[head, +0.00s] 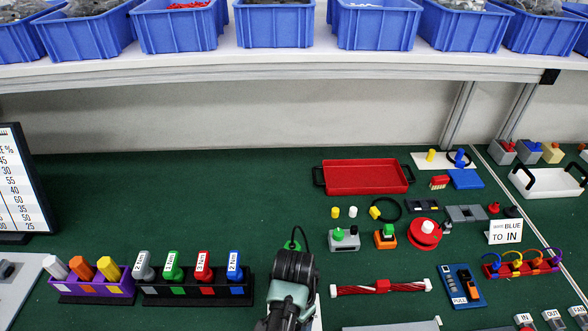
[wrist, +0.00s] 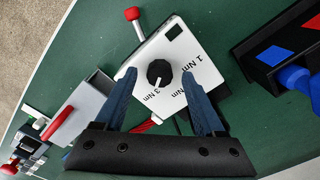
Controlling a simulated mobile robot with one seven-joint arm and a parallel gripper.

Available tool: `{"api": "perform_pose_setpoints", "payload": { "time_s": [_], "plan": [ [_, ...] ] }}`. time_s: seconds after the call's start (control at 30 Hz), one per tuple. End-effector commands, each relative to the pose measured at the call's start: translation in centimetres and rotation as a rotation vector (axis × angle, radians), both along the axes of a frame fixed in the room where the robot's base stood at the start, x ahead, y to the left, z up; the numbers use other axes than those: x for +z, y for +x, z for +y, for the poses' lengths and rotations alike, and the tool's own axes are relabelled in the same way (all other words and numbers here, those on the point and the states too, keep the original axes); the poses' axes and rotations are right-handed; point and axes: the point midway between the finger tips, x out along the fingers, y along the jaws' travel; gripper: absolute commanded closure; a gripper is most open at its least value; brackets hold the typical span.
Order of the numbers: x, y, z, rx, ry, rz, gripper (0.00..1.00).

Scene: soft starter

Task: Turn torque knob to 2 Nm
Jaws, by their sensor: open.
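The torque knob (wrist: 159,73) is a round black knob on a tilted-looking white plate (wrist: 187,43) in the wrist view. The plate carries printed labels; 1 Nm and 3 Nm are readable, and the label between them is partly covered by a finger. A white mark on the knob appears to point toward the 3 Nm side. My gripper (wrist: 158,76) is open, its two blue fingers on either side of the knob with gaps visible. Whether the fingertips reach the knob's height is unclear. In the head view my gripper (head: 287,300) hides the knob.
A black rack (head: 192,297) holding several coloured handles labelled in Nm stands left of my gripper. A red-and-white bar (head: 381,287) lies to the right. A red-tipped peg (wrist: 132,14) sits beside the plate.

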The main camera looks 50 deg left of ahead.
Motion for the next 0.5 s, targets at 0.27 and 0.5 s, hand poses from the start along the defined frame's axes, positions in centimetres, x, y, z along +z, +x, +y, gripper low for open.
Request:
{"api": "perform_pose_setpoints", "payload": {
  "time_s": [0.27, 0.5],
  "plan": [
    [-0.97, -0.02, -0.03, 0.0, 0.0, 0.0, 0.29],
    [-0.94, -0.01, -0.03, 0.0, 0.0, 0.0, 0.46]
  ]
}}
